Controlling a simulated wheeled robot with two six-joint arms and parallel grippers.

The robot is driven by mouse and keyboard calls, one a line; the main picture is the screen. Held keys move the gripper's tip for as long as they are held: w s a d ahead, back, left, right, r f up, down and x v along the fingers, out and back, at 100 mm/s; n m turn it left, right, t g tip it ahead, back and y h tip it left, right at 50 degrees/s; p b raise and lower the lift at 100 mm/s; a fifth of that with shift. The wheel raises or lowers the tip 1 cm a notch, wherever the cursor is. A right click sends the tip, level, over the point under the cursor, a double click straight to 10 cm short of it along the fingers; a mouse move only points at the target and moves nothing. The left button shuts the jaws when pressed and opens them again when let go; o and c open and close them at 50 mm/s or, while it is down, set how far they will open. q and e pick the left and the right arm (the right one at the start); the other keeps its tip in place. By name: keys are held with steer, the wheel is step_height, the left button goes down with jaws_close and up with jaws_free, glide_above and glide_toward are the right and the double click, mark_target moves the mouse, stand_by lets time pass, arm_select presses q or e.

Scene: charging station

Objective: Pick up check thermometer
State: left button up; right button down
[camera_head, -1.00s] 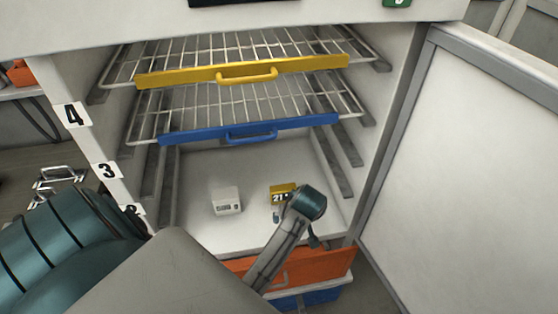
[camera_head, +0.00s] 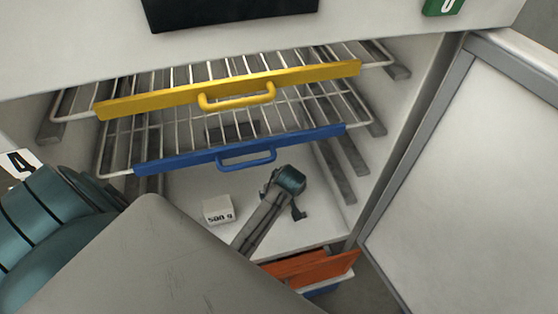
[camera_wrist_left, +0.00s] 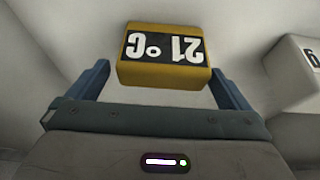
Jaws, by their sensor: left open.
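The thermometer, a yellow box with a black "21°C" label (camera_wrist_left: 162,56), shows upside down in the left wrist view. My left gripper (camera_wrist_left: 158,72) is open, with one blue finger on each side of the box's near end. I cannot tell whether the fingers touch it. In the head view my left arm reaches into the white cabinet, and the thermometer is hidden behind its end. My right gripper is not in view.
A white "500 g" block (camera_head: 218,209) stands on the cabinet floor left of my arm's end. Wire shelves with a yellow front bar (camera_head: 235,91) and a blue front bar (camera_head: 240,150) are above. The open door (camera_head: 470,180) is at right, an orange drawer (camera_head: 310,267) below.

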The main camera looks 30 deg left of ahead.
arm_select(q)
steer(key=x, duration=0.1)
steer(key=p+x, duration=0.1)
steer(key=x, duration=0.1)
steer(key=shift+s+f, duration=0.1)
steer(key=shift+s, duration=0.15)
steer(key=shift+w+a+f, duration=0.2)
steer(key=shift+a+f, duration=0.05)
steer(key=shift+f, duration=0.45)
steer(key=shift+c, duration=0.4)
steer(key=shift+r, duration=0.1)
steer(key=c, duration=0.8)
steer(key=shift+r, duration=0.1)
